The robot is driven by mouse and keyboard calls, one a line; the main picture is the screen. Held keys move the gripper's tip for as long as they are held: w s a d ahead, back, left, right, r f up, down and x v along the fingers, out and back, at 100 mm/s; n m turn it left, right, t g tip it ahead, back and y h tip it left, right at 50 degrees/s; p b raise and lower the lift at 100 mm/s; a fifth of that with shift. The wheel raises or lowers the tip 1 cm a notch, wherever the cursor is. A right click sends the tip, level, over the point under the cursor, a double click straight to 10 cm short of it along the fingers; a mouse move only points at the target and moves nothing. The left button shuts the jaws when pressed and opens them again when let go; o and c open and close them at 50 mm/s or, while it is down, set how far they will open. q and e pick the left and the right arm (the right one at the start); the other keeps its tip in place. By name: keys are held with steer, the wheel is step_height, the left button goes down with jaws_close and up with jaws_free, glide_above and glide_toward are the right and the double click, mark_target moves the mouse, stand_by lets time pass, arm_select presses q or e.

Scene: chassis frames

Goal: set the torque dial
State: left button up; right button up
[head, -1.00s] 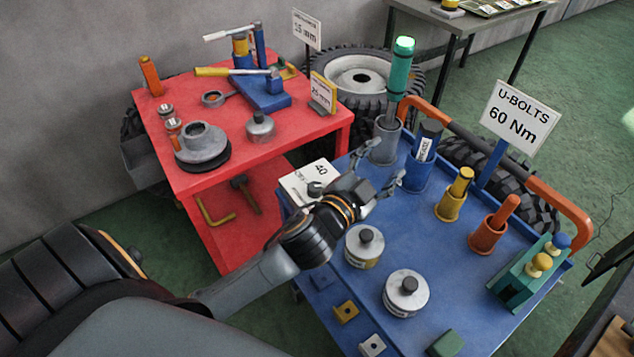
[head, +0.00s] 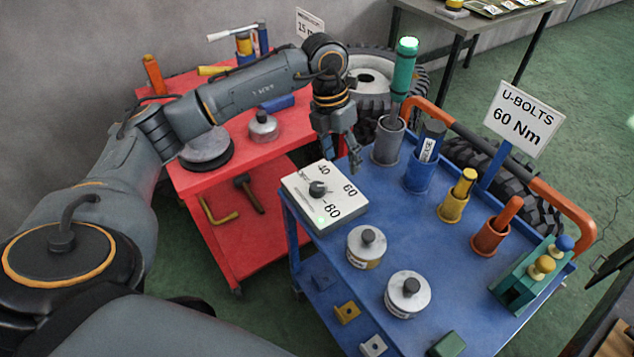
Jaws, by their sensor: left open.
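The knob's exact setting is too small to tell. A sign (head: 522,118) on the cart reads "U-BOLTS 60 Nm". My left gripper (head: 341,170) is open, pointing down just behind the box, above and apart from the knob. My right gripper is not in view.
On the blue cart (head: 395,235) stand two lidded tins (head: 367,248), a grey holder with a green-handled tool (head: 402,70), a blue grease holder (head: 422,172), yellow and orange holders and a green block (head: 532,276). A red table (head: 285,145) stands behind left.

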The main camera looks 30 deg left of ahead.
arm_select(q)
steer(key=r+y, duration=0.1)
steer(key=y, duration=0.1)
glide_above(317, 186)
steer(key=n, duration=0.1)
step_height(317, 186, down, 13)
steer(key=shift+r+p, duration=0.2)
steer(key=shift+p, duration=1)
steer(key=shift+f, duration=0.35)
steer(key=shift+c, duration=0.5)
steer(key=c, duration=1.1)
